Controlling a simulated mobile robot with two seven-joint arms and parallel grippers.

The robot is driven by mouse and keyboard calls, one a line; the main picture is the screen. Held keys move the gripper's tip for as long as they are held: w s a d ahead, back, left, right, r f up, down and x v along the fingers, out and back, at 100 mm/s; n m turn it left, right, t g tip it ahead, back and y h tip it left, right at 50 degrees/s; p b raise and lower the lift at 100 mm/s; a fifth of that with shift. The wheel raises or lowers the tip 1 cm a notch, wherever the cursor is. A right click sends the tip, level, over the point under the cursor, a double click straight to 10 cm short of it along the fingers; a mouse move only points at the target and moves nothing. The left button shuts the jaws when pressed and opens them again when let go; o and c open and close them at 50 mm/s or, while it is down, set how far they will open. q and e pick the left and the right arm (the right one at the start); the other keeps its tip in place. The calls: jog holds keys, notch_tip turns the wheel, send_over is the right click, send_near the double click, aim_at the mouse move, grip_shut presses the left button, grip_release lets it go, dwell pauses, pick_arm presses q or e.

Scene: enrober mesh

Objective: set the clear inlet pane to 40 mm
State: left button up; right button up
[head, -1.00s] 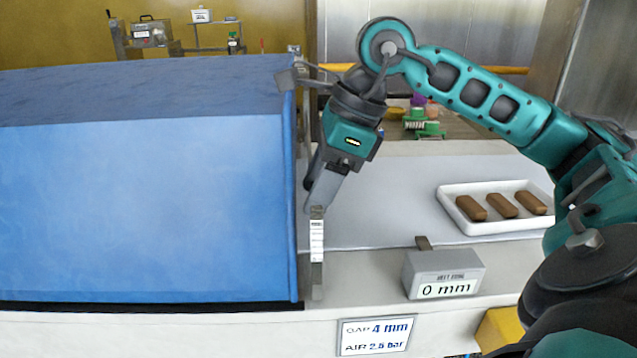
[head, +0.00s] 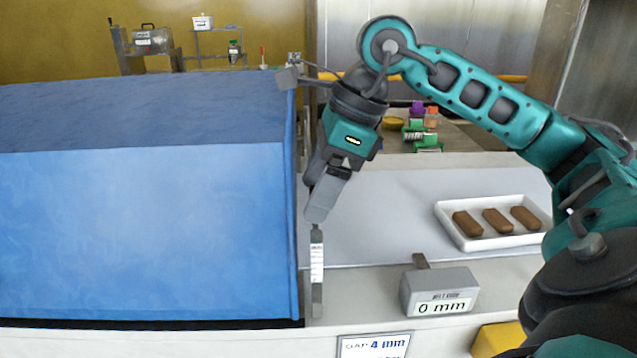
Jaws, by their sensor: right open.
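The inlet of the blue hood (head: 150,235) is at its right end. A narrow upright post with a white scale strip (head: 317,262) stands there. The clear pane itself is hard to make out against the pale belt. My right gripper (head: 318,215) points down just above the top of the scale post, with its jaws open and seen edge-on. Nothing shows held in it, and I cannot tell whether it touches the post. A grey box (head: 438,291) right of the post reads 0 mm; its small heading is unclear. My left gripper is not in view.
A white tray (head: 480,241) with three brown bars sits on the pale belt (head: 390,220) at right. Small green, purple and orange items (head: 420,125) stand behind the belt.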

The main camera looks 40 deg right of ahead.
jog(key=p+v, duration=0.3)
jog(key=v, duration=1)
jog(key=shift+a, duration=0.2)
